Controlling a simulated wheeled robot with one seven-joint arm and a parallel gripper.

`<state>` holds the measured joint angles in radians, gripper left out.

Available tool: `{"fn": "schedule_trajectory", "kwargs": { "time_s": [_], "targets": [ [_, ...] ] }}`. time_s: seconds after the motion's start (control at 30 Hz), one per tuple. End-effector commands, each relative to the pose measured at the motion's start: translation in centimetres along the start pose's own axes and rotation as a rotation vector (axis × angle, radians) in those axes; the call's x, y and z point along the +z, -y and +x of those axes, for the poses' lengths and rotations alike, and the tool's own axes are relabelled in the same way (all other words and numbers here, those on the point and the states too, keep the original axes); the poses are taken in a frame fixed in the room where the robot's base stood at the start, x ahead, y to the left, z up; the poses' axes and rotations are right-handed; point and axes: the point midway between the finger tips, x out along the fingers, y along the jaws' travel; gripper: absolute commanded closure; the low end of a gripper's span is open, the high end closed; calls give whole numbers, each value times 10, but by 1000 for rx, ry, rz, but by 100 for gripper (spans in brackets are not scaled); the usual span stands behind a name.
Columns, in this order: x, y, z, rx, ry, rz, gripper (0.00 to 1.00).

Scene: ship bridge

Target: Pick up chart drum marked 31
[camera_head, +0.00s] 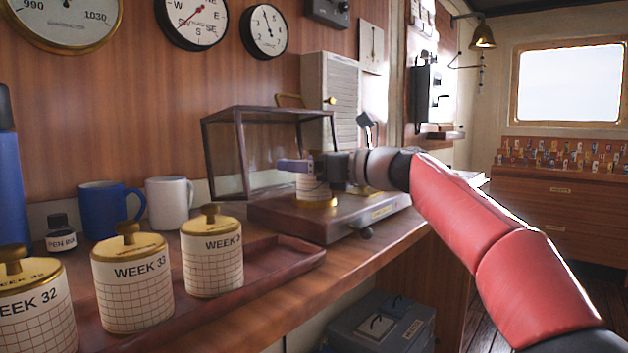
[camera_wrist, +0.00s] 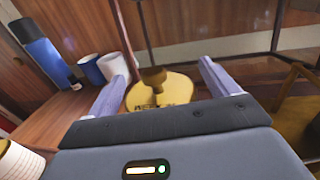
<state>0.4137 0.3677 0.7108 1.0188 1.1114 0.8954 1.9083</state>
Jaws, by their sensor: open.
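A cream drum with a brass top (camera_head: 312,188) stands on the dark wooden base (camera_head: 290,221) of a glass-cased instrument. Its number is hidden behind my gripper in the head view. In the wrist view its round brass top (camera_wrist: 172,92) and knob (camera_wrist: 153,76) show, with lettering too small to read surely. My gripper (camera_head: 294,166) is open at the drum's top. In the wrist view, its two pale fingers (camera_wrist: 162,68) lie either side of the brass top. Contact with the drum cannot be told.
A glass case (camera_head: 222,160) rises behind the base. Blue (camera_head: 104,210) and white mugs (camera_head: 168,203) stand behind.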

Motion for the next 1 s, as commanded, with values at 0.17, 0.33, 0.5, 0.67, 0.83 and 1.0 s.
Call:
{"fn": "schedule_trajectory", "kwargs": {
  "time_s": [0.17,0.33,0.5,0.67,0.83,1.0],
  "targets": [
    [0,0,0,-1,0,0,14],
    [0,0,0,-1,0,0,33],
    [0,0,0,-1,-1,0,56],
    [0,0,0,-1,0,0,67],
    [1,0,0,-1,0,0,67],
    [8,0,1,0,0,0,67]
  ]
}}
